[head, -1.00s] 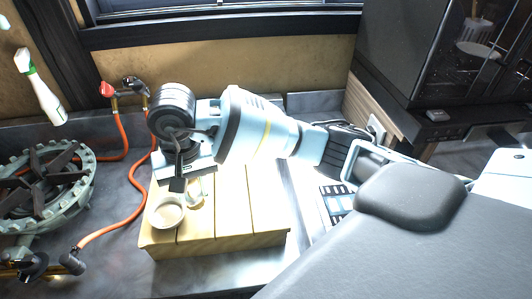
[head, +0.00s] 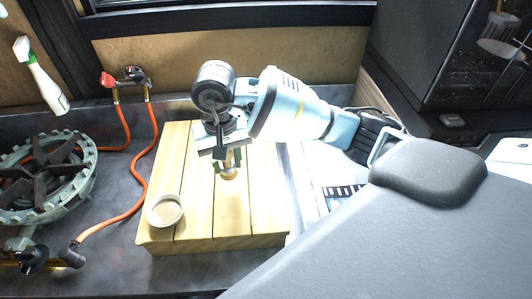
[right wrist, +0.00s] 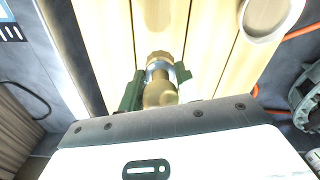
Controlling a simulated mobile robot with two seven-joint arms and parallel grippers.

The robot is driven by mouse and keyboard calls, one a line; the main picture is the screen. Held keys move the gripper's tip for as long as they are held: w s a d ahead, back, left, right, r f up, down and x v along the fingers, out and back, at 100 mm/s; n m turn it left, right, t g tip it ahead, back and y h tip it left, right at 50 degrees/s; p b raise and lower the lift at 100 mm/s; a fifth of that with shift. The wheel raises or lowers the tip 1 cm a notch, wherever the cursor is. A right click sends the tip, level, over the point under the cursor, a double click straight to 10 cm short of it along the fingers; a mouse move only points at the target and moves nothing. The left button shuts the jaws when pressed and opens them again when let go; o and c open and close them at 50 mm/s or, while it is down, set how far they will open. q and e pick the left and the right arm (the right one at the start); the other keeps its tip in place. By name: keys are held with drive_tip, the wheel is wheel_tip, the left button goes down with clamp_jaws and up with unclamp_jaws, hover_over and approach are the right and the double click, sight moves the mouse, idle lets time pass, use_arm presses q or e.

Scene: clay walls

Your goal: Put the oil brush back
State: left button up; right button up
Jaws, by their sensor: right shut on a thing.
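The oil brush (head: 229,172) is a short wooden piece with a pale metal band, seen below my right gripper (head: 228,163) in the head view. In the right wrist view the brush (right wrist: 159,82) sits between the two dark green fingers of my right gripper (right wrist: 157,92), which is shut on it. It is over the slatted wooden board (head: 195,225); I cannot tell whether its lower end touches the board. A small whitish round bowl (head: 165,211) stands on the board's front left, apart from the brush. My left gripper is not in view.
A gas burner (head: 45,178) with an orange hose (head: 141,170) is left of the board. A spray bottle (head: 40,76) is at the back left. A dark cabinet (head: 440,60) stands at the right. The board's right front is clear.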

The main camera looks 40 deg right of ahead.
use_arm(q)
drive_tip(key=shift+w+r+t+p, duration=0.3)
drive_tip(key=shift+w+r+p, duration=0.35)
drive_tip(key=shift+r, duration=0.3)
use_arm(e)
drive_tip(key=d, duration=0.8)
drive_tip(key=shift+s+d+f, duration=0.35)
drive_tip(key=shift+f, duration=0.05)
drive_tip(key=f, duration=0.1)
drive_tip(key=d+f, duration=0.1)
drive_tip(key=f, duration=0.1)
drive_tip(key=shift+d+p, duration=0.1)
drive_tip(key=shift+p, duration=0.2)
drive_tip(key=shift+f, duration=0.25)
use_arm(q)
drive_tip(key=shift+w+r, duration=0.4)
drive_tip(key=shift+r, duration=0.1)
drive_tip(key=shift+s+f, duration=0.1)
use_arm(e)
drive_tip(key=shift+f, duration=0.2)
drive_tip(key=o, duration=0.6)
drive_tip(key=shift+f, duration=0.1)
drive_tip(key=shift+c, duration=0.2)
drive_tip(key=o, duration=0.4)
